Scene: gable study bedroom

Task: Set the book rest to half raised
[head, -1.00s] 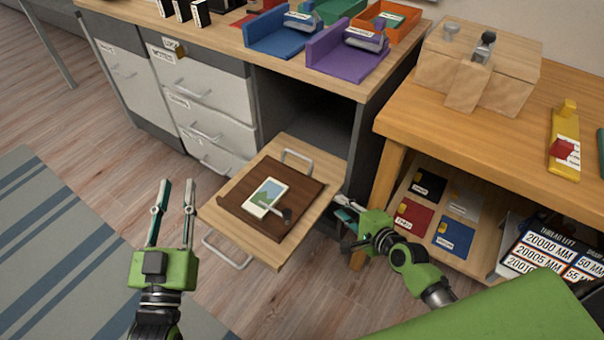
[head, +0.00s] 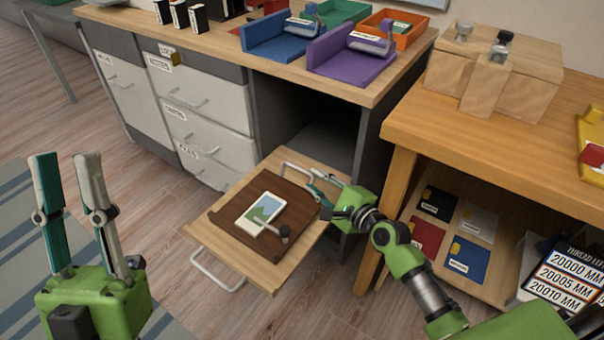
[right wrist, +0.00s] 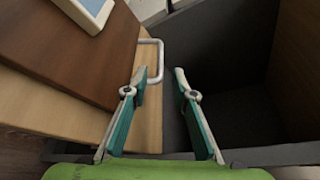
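The book rest (head: 300,200) is a dark brown board lying on a pale wooden pull-out shelf (head: 262,275) in front of the desk's open bay. It looks flat or nearly flat. In the right wrist view the board (right wrist: 85,50) is at the left. My right gripper (head: 318,183) is open and empty at the board's right edge, above the shelf's side. My left gripper (head: 66,180) is open and empty, far left of the shelf, above the floor.
The shelf has metal handles at its front (head: 215,272) and back (head: 292,168). A wooden table (head: 420,120) stands close on the right, with folders and a label box beneath. Trays stand on the desk (head: 225,50) above.

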